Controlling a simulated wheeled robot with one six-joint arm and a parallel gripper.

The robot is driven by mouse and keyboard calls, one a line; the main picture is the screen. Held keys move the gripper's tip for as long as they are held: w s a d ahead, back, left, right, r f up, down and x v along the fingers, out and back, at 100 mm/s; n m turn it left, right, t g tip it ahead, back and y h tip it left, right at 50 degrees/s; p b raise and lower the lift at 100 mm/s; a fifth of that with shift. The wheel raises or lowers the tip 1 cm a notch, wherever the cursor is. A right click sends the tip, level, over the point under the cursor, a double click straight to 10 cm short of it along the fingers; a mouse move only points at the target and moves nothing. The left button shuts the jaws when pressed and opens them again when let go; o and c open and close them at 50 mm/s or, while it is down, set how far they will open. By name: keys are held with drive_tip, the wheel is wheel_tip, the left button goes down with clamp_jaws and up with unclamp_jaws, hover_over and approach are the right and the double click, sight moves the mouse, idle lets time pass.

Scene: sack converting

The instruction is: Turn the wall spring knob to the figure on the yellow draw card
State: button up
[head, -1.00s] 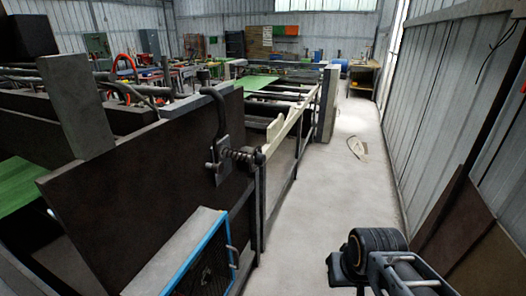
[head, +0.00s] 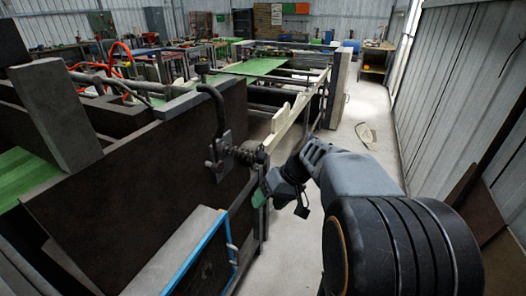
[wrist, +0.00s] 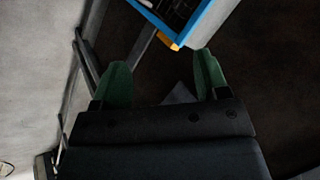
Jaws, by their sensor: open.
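A spring fitting (head: 247,152) with dark coils sticks out from a bracket and bent lever (head: 218,120) on the dark side panel. I cannot tell whether it is the wall spring knob, and I read no figures on it. My gripper (head: 262,192) reaches in from the right, just below and right of the fitting, apart from it. In the wrist view its green fingers (wrist: 162,78) are spread with nothing between them. A small orange-yellow piece (wrist: 168,41) shows beside a blue frame there. I cannot tell whether it is the draw card.
A blue-framed box (head: 212,235) stands low in front of the dark panel (head: 120,190). A cream rail (head: 292,118) runs back along the machine to a grey post (head: 339,88). The pale floor aisle (head: 375,115) is mostly clear, with one flat item (head: 366,135) lying on it.

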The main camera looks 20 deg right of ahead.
drive_tip(key=w+d+r+t+y+p, duration=0.1)
drive_tip(key=w+d+r+t+y, duration=0.2)
drive_tip(key=d, duration=0.4)
drive_tip(key=n+t+y+p, duration=0.1)
drive_tip(key=t+y+p, duration=0.1)
drive_tip(key=t+y, duration=0.15)
approach(266, 159)
drive_tip(key=shift+h, duration=0.45)
drive_tip(key=p+x, duration=0.1)
drive_tip(key=x, duration=0.2)
drive_tip(key=p+x, duration=0.1)
drive_tip(key=x, duration=0.2)
drive_tip(key=p+x, duration=0.1)
drive_tip(key=x, duration=0.2)
drive_tip(key=shift+r+p, duration=0.25)
drive_tip(key=shift+p, duration=0.1)
drive_tip(key=shift+c, duration=0.2)
drive_tip(key=c, duration=0.9)
